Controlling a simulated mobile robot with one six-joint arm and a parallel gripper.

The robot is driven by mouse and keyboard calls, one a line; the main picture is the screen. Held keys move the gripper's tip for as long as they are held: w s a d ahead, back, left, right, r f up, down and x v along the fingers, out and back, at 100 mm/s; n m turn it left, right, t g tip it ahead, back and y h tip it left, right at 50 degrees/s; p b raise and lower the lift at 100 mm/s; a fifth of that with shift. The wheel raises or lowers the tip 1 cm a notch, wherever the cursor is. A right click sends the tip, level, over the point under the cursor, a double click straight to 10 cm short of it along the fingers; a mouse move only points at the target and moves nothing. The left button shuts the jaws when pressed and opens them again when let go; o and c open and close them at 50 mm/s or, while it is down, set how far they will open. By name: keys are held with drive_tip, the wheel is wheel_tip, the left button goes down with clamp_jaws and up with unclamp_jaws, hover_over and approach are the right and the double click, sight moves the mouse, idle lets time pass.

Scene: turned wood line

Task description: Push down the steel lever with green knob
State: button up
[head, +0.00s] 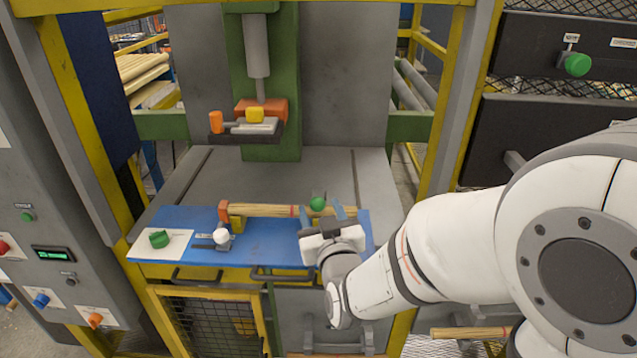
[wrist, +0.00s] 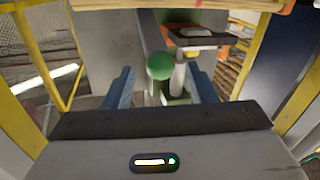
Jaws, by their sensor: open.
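A green knob (head: 317,203) shows at the right part of the blue bench top, just beyond my gripper (head: 322,214). My gripper is open, with its two blue fingers to either side of the knob in the picture.
A wooden rod (head: 262,210) lies along the blue bench top (head: 185,216). A white-knobbed lever (head: 221,237) and a green knob on a white plate (head: 158,240) stand at its left. A green press (head: 270,146) rises behind. Another green knob (head: 577,64) is on the right panel.

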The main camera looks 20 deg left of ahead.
sight(315, 198)
drive_tip(key=shift+x, duration=2.55)
drive_tip(key=shift+c, duration=0.5)
clamp_jaws()
